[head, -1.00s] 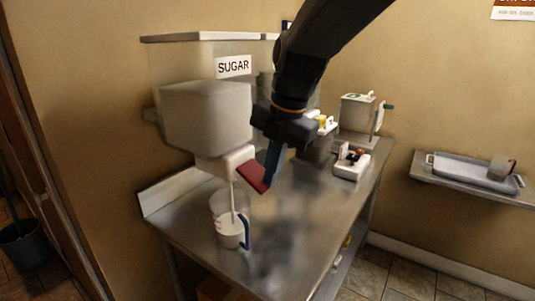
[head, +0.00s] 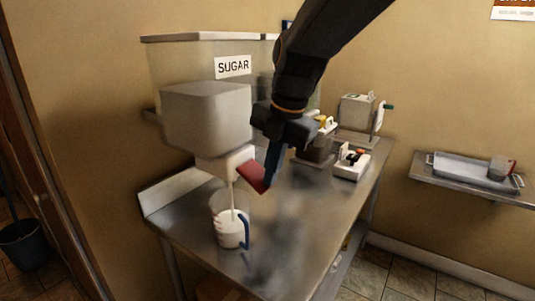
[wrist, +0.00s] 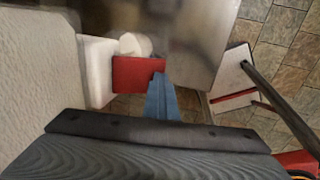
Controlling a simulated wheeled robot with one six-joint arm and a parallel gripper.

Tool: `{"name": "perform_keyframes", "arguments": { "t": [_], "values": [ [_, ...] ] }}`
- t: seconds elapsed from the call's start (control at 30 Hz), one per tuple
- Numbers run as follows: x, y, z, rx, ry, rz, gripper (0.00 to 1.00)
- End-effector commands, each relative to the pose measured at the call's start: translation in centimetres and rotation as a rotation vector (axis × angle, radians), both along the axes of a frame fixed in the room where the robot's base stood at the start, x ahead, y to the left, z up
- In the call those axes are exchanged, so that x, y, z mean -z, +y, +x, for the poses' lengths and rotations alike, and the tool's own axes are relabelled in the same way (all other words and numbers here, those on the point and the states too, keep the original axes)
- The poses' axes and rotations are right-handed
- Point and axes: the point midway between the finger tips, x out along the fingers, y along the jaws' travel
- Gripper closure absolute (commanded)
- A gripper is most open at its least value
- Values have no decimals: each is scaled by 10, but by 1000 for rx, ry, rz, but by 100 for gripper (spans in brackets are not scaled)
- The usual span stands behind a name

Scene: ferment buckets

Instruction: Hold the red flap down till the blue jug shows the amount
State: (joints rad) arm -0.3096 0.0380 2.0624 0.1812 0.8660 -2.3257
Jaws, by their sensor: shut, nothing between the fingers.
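The red flap (head: 252,176) sticks out from the white spout of the dispenser labelled SUGAR (head: 207,115). My gripper (head: 270,180) is shut and empty, its blue fingers at the flap's outer edge. The wrist view also shows the fingers (wrist: 163,95) against the red flap (wrist: 137,72). The flap is tilted down. A thin white stream falls from the spout into the clear jug with the blue handle (head: 231,229), which stands upright on the metal table below. White sugar fills a good part of the jug. I cannot read its marks.
The steel table (head: 300,230) has free room right of the jug. Behind it stand a white scale-like device (head: 351,164) and a boxy machine (head: 357,112). A wall shelf at right holds a tray (head: 470,170) with another jug (head: 500,168).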

Motion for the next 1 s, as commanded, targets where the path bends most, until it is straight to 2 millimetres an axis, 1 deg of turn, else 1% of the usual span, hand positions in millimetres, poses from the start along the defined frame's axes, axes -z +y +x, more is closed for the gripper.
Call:
{"name": "perform_keyframes", "arguments": {
  "t": [0.03,0.13,0.27,0.47,0.57,0.8,1.0],
  "values": [
    [4,0,-1,0,6,-2,100],
    [3,0,-2,0,6,-2,100],
    [-7,-4,-4,-1,4,-1,100],
    [-39,-16,-12,-3,0,0,100],
    [-54,-25,-16,-5,-6,2,100],
    [-95,-48,-30,2,-5,2,100],
    [-115,-57,-37,-1,-3,2,100]
  ]
}}
